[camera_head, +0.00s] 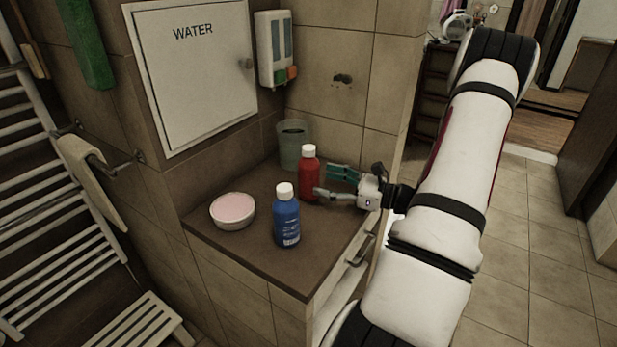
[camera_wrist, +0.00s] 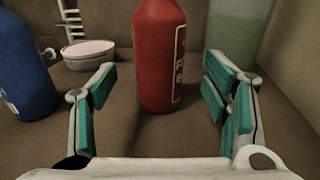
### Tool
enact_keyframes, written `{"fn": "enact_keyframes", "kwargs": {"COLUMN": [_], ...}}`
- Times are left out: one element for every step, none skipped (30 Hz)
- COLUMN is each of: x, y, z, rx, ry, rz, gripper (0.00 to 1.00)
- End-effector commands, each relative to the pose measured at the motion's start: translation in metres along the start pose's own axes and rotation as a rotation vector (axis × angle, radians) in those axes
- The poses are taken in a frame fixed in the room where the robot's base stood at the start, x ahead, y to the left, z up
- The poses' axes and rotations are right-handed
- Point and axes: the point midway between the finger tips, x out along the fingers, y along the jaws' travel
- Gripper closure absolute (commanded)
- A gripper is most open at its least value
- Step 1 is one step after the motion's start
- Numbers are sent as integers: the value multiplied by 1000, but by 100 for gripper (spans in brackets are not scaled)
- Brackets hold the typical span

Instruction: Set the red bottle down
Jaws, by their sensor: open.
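The red bottle (camera_head: 308,174) with a white cap stands upright on the brown counter (camera_head: 262,262), near its back. In the wrist view the red bottle (camera_wrist: 160,60) stands upright with its base on the counter, and its cap is cut off by the top edge. My gripper (camera_head: 332,184) is beside the bottle on its right in the head view. In the wrist view my gripper (camera_wrist: 160,100) is open, with its teal finger pads apart on both sides of the bottle. A gap shows between each pad and the bottle.
A blue bottle (camera_head: 287,218) stands in front of the red one. A bowl with pink contents (camera_head: 233,210) is at the left. A greenish cup (camera_head: 294,144) stands behind, against the tiled wall. The counter's front part is clear.

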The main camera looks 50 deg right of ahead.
Motion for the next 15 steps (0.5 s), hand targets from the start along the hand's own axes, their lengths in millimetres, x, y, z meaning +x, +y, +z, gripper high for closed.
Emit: {"fn": "enact_keyframes", "kwargs": {"x": [2,3,5,7,9,12,16,20,25,30,35,41,45,48,52], "y": [0,0,0,0,0,1,1,1,1,2,2,2,2,2,2], "z": [0,0,0,0,0,0,0,0,-1,-1,-1,-1,-1,-1,-1], "rx": [0,0,0,0,0,0,0,0,0,0,0,0,0,0,0], "ry": [0,0,0,0,-1,0,0,0,-1,-1,-1,0,0,0,-1], "rz": [0,0,0,0,1,1,2,3,2,3,4,3,2,2,2], "gripper": [31,31,31,31,31,31,31,31,31,31,31,31,31,31,31]}}
